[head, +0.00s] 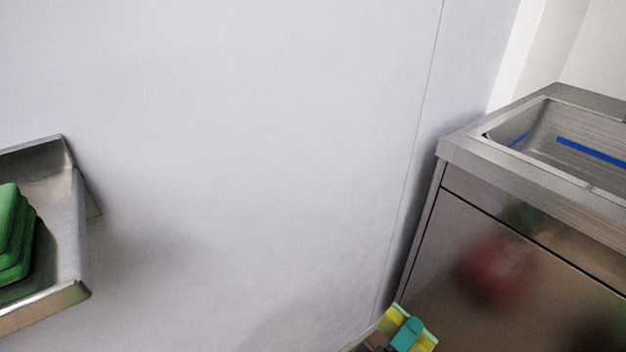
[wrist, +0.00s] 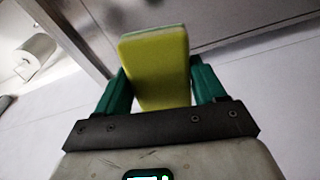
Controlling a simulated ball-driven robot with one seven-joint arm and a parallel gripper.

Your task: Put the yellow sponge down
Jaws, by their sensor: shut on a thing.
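The yellow sponge (wrist: 158,70) is a flat block with a thin greenish layer along its top edge. In the wrist view my gripper (wrist: 158,88) is shut on it, with one green finger at each side. In the head view the sponge (head: 392,321) shows at the bottom edge, right of the middle, with a teal finger of my gripper (head: 405,334) across it. The sponge is in the air in front of the steel cabinet. Its lower part is hidden at the picture edge in the head view.
A steel cabinet with a sink basin (head: 580,150) stands at right; a blue strip lies in the basin. At left a steel tray (head: 75,240) on the wall holds stacked green pieces (head: 15,235). The white wall between is bare. A white roll (wrist: 36,55) shows in the wrist view.

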